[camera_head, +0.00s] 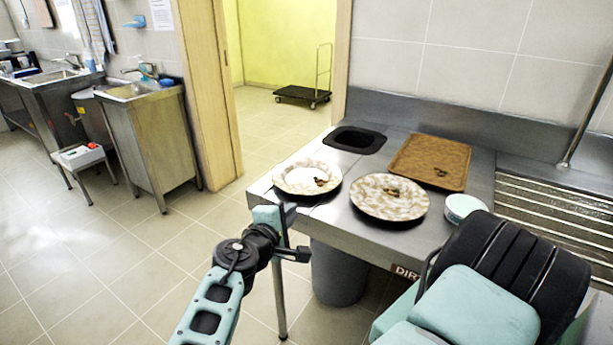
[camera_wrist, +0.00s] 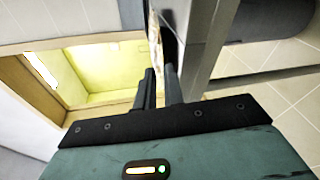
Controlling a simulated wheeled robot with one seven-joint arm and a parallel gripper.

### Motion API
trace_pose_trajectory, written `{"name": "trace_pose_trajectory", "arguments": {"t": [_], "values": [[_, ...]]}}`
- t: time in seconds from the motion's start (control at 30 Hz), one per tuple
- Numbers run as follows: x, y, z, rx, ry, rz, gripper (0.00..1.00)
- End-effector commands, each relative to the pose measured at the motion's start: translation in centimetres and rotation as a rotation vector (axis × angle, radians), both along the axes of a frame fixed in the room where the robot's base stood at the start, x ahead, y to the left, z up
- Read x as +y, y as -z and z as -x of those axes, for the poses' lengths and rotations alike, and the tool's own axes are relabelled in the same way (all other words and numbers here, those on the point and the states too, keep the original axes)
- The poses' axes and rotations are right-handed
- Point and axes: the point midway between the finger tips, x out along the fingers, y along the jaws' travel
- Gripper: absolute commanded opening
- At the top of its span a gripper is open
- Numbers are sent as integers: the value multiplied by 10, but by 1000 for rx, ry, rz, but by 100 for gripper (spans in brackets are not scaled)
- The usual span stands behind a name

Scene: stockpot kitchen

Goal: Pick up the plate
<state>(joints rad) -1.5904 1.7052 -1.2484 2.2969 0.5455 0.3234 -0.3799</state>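Two round plates with a cream and tan pattern lie on the steel counter in the head view. The left plate (camera_head: 296,180) is near the counter's left end and has dark food scraps on it. The right plate (camera_head: 375,206) also has scraps. My gripper (camera_head: 288,213) is at the counter's near left edge, just in front of the left plate. In the wrist view my gripper (camera_wrist: 159,70) shows two dark fingers with a narrow gap. A thin, edge-on pale plate rim (camera_wrist: 153,32) shows just beyond the fingertips.
A brown tray (camera_head: 425,150) with a scrap lies behind the right plate. A small white and green stack of dishes (camera_head: 465,207) is to the right. A dark opening (camera_head: 356,139) is at the back left. A grey bin (camera_head: 338,275) stands below the counter.

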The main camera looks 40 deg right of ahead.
Motion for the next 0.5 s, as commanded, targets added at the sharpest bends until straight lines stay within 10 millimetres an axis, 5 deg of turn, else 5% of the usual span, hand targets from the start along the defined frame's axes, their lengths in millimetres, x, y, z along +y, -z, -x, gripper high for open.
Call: {"name": "trace_pose_trajectory", "arguments": {"t": [0.2, 0.5], "values": [[-41, 7, -20, 1, 6, 0, 10], [-65, 15, -34, 2, 2, -1, 10]]}}
